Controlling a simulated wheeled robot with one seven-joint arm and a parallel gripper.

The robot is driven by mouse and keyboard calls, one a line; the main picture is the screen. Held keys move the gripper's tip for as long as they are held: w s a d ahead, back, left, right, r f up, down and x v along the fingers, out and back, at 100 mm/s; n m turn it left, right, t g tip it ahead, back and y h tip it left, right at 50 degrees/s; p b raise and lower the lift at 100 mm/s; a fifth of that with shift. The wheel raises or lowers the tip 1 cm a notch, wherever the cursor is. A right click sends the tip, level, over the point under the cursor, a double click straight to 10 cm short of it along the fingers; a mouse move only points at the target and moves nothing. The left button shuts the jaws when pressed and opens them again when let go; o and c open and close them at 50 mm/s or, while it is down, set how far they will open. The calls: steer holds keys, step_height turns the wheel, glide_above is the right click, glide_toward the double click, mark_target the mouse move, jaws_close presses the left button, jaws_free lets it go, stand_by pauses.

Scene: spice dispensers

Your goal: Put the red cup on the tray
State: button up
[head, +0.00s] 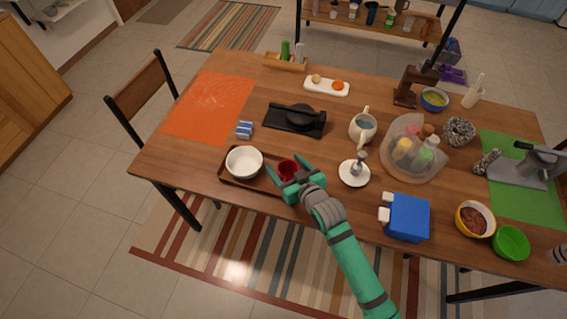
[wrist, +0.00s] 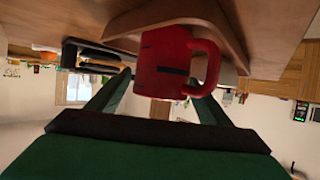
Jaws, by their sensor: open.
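The red cup (head: 288,168) is at the right end of the dark brown tray (head: 231,177). In the upside-down wrist view the cup (wrist: 165,62) stands upright with its base on the tray (wrist: 232,38), its handle to the right. My gripper (head: 287,178) is open at the cup. In the wrist view its fingers (wrist: 158,98) are spread, one to each side of the cup. I cannot tell whether they touch it. In the head view my gripper hides part of the cup and the tray's right end.
A white bowl (head: 244,160) stands on the tray's left part. A white saucer (head: 354,174) with a small metal item and a blue box-like object (head: 408,217) are to the right. A blue-and-white packet (head: 244,130) and a black pan (head: 300,117) lie behind.

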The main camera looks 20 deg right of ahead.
steer(key=v, duration=1)
steer(key=shift+s+r, duration=0.1)
steer(key=shift+s, duration=0.3)
steer(key=shift+h, duration=0.6)
steer(key=s+f, duration=0.1)
steer(key=s, duration=0.1)
steer(key=s+f, duration=0.1)
steer(key=s, duration=0.2)
steer(key=s+f, duration=0.1)
steer(key=s, duration=0.1)
steer(key=shift+s+a+f, duration=0.15)
steer(key=shift+s+a, duration=0.05)
steer(key=shift+s, duration=0.2)
steer(key=s+a, duration=0.9)
steer(key=s, duration=0.5)
steer(key=s+a+r+m+t+h, duration=0.1)
steer(key=s+a+r+m+t, duration=0.1)
steer(key=a, duration=0.6)
steer(key=s+r, duration=0.1)
steer(key=s, duration=0.1)
steer(key=shift+s+a+r, duration=0.3)
steer(key=shift+r, duration=0.05)
steer(key=shift+w, duration=0.1)
